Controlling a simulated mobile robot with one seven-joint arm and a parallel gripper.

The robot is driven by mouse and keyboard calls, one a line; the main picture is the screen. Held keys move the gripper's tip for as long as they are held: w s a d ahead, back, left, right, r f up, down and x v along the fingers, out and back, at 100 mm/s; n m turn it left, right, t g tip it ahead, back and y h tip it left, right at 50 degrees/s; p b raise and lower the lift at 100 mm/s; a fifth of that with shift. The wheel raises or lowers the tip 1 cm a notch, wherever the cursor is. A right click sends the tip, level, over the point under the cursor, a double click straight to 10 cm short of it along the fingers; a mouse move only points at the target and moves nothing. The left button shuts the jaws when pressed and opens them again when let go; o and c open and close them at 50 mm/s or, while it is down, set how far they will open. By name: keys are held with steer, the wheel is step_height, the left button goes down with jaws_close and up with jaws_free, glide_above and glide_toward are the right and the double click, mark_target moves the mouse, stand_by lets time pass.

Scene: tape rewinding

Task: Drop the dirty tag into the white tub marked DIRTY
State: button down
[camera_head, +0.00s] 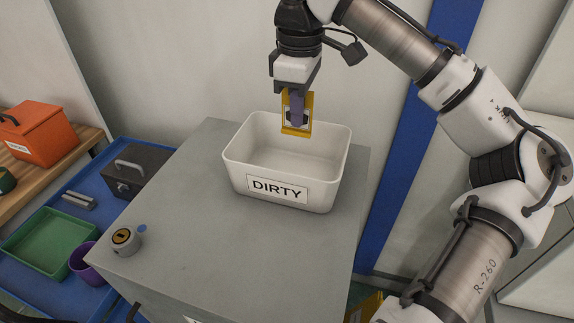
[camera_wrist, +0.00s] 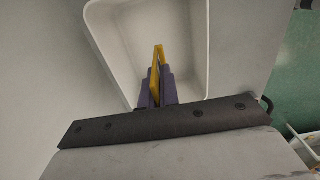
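The white tub (camera_head: 237,169) with a DIRTY label on its front stands on a grey cabinet top. The dirty tag (camera_head: 306,131) is a yellow, frame-like piece with a dark part in its middle. My gripper (camera_head: 297,112) points down above the tub and is shut on the tag, which hangs over the tub's back right part. In the wrist view, the purple fingers (camera_wrist: 156,92) pinch the yellow tag (camera_wrist: 159,54), seen edge-on over the tub's opening (camera_wrist: 205,40). The tub's visible inside looks empty.
At left are a dark grey box (camera_head: 135,172), a green tray (camera_head: 42,240), a purple cup (camera_head: 84,262) and an orange case (camera_head: 40,134).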

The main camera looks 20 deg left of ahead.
mark_target(297, 134)
steer(key=shift+f+b, duration=2.45)
steer(key=shift+f, duration=0.1)
steer(key=c, duration=1.6)
jaws_free()
steer(key=shift+r, duration=0.1)
step_height(297, 134, up, 14)
steer(key=shift+f+p, duration=0.15)
steer(key=shift+p, duration=1)
